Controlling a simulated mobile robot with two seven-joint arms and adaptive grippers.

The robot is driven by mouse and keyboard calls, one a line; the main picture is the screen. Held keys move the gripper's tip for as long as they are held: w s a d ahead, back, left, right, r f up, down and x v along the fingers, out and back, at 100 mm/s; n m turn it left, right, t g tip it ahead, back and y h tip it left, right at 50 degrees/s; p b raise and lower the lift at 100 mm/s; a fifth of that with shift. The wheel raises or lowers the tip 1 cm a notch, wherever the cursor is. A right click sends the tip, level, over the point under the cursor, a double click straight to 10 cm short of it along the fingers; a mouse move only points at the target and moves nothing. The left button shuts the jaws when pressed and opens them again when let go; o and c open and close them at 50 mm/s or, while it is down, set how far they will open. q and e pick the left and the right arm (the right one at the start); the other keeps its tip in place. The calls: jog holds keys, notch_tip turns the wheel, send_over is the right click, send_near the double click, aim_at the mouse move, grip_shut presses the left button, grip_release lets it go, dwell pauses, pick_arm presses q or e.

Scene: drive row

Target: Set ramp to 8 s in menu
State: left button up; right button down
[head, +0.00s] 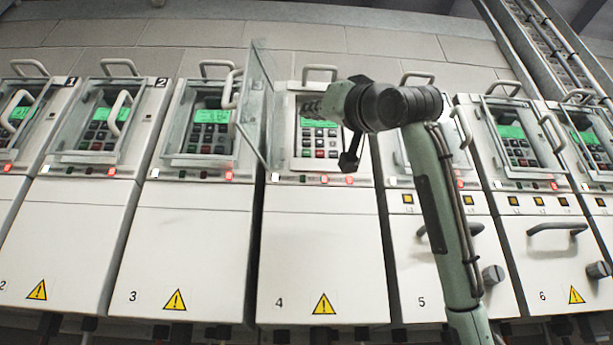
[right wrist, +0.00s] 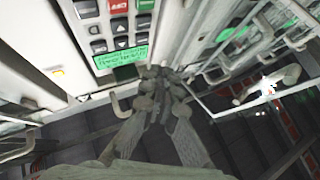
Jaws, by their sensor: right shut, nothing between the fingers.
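Drive 4 (head: 320,245) stands in the middle of the row with its clear cover (head: 258,100) swung open to the left. Its keypad (head: 319,143) has red, grey and dark keys below a lit green display (head: 310,122). My right gripper (head: 310,106) is in front of the top of this panel, partly hidden by my wrist. In the right wrist view, the shut, empty fingers (right wrist: 155,76) are beside the green display (right wrist: 118,58), and the keypad (right wrist: 112,20) shows upside down. I cannot tell whether they touch the panel. The display text is too small to read.
Neighbouring drive 3 (head: 193,235) and drive 5 (head: 435,255) stand close on either side. The open cover stands out from the panel on the left. A handle (head: 320,70) sits above drive 4. A red lamp (head: 324,179) glows below its keypad.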

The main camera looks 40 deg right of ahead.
jog(key=shift+s+a, duration=0.35)
jog(key=shift+s, duration=0.2)
jog(key=shift+s+a, duration=0.3)
jog(key=shift+s, duration=0.25)
dwell(0.6)
